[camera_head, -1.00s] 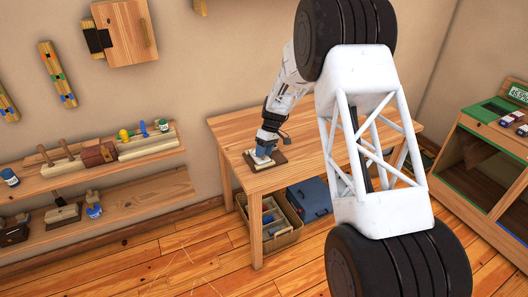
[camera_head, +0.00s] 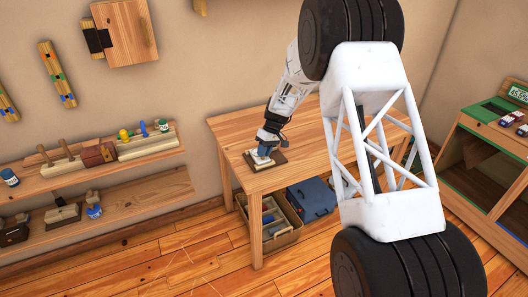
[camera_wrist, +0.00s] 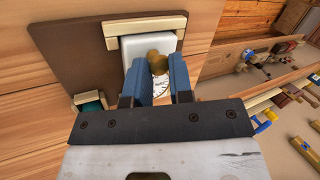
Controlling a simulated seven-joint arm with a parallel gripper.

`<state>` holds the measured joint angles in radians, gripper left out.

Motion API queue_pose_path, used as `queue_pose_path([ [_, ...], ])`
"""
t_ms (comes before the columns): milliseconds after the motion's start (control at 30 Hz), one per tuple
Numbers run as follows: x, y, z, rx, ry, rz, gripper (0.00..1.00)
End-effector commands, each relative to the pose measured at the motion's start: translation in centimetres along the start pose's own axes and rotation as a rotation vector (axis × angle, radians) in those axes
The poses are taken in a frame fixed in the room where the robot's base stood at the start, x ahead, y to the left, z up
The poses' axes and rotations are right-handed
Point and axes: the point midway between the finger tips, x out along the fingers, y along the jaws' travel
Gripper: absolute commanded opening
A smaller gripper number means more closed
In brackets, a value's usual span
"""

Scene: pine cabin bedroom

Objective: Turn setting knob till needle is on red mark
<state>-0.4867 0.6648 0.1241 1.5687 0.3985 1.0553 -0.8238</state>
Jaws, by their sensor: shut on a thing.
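The setting knob (camera_wrist: 157,61) is a brass-coloured round piece on a white device (camera_wrist: 134,45). My gripper (camera_wrist: 160,75) is shut on the knob, one blue finger on each side, in the wrist view. Part of a white dial (camera_wrist: 160,88) with dark tick marks shows between the fingers. The needle and red mark cannot be made out. The device sits on a dark brown board (camera_wrist: 75,45) on the wooden table. In the head view my gripper (camera_head: 264,150) is over the board (camera_head: 278,158), and the knob is hidden.
The wooden table (camera_head: 230,133) has clear room around the board. A wooden block (camera_wrist: 90,100) with a teal part lies at the board's corner. Under the table are a crate (camera_head: 285,238) and a blue case (camera_head: 311,198). Wall shelves (camera_head: 160,143) with several items stand at left.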

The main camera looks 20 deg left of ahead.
Motion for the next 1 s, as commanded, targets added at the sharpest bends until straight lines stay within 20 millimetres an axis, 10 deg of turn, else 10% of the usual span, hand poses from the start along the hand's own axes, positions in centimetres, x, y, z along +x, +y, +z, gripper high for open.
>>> queue_pose_path([
  [1000,0.08,-0.24,0.6,0.739,0.326,0.0,0.0],
])
